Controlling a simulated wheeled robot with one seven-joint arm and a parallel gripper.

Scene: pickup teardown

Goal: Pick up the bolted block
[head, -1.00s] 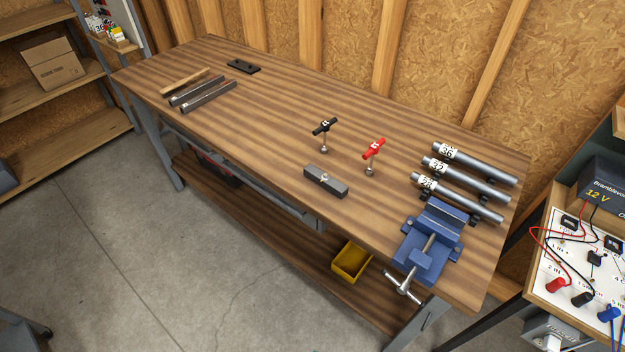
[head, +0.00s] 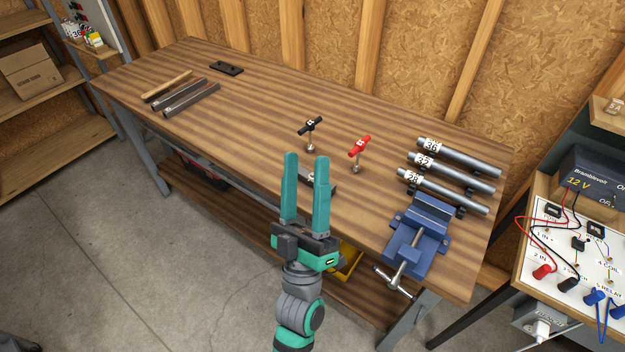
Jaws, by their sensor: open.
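The bolted block (head: 329,183) is a dark grey bar with a bolt on its top, lying near the front edge of the wooden workbench (head: 250,128). My gripper (head: 306,156) is open and empty. In the head view its two green fingers stand in front of the block and hide most of it; the block's right end and a bit of its middle show. I cannot tell how far apart the fingers and the block are.
Behind the block stand a black T-handled tool (head: 311,131) and a red one (head: 357,152). A blue vise (head: 418,238) and several labelled steel tubes (head: 455,176) are to the right. Steel bars (head: 190,98) lie far left. The bench between is clear.

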